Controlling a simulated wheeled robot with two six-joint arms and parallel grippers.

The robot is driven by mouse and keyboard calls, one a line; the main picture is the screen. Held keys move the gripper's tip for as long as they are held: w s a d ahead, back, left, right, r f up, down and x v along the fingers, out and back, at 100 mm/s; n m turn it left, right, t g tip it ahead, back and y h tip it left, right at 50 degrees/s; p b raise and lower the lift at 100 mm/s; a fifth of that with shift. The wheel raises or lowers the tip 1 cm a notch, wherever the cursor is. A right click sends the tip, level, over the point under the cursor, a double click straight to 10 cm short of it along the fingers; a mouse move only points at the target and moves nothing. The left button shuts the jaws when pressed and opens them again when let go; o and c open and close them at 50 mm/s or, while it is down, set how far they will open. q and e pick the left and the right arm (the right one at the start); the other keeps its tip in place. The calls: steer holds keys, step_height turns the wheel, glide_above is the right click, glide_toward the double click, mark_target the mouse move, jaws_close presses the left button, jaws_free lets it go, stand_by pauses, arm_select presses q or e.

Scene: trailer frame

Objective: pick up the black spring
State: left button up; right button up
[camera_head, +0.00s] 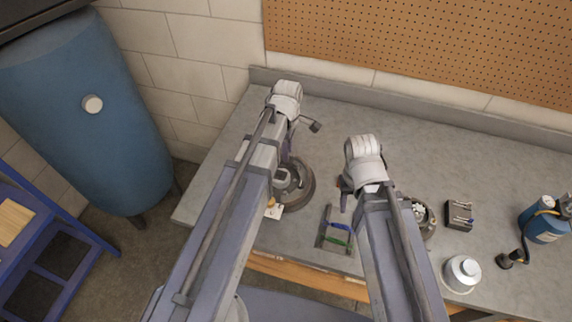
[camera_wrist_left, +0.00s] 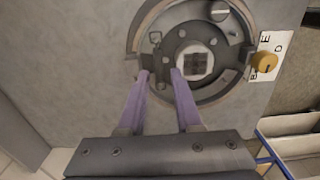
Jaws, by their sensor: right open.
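I cannot make out the black spring for certain. In the left wrist view a dark part (camera_wrist_left: 155,62) lies at the fingertips, over a round hub assembly (camera_wrist_left: 228,88) with a pale square centre; it may be the spring. My left gripper (camera_wrist_left: 158,74) points down at this hub with its purple fingers apart. Whether they touch the dark part is unclear. In the head view the hub (camera_head: 303,190) sits under my left arm, which hides much of the left gripper (camera_head: 284,160). My right gripper (camera_head: 344,194) is open above the bench, with nothing seen in it.
A grey tray (camera_head: 329,239) with blue and green pieces lies between my arms. A card with a yellow knob (camera_wrist_left: 265,62) is beside the hub. A second hub (camera_head: 427,213), black box (camera_head: 459,215), white can (camera_head: 461,273) and blue bottle (camera_head: 540,222) stand right. The back bench is clear.

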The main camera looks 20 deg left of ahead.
arm_select(q)
steer(key=f+b, duration=0.4)
steer(key=f, duration=0.1)
steer(key=shift+w+a+b, duration=0.15)
steer(key=shift+a+b, duration=0.15)
arm_select(e)
step_height(320, 180, down, 5)
steer(key=shift+r, duration=0.1)
arm_select(q)
jaws_close()
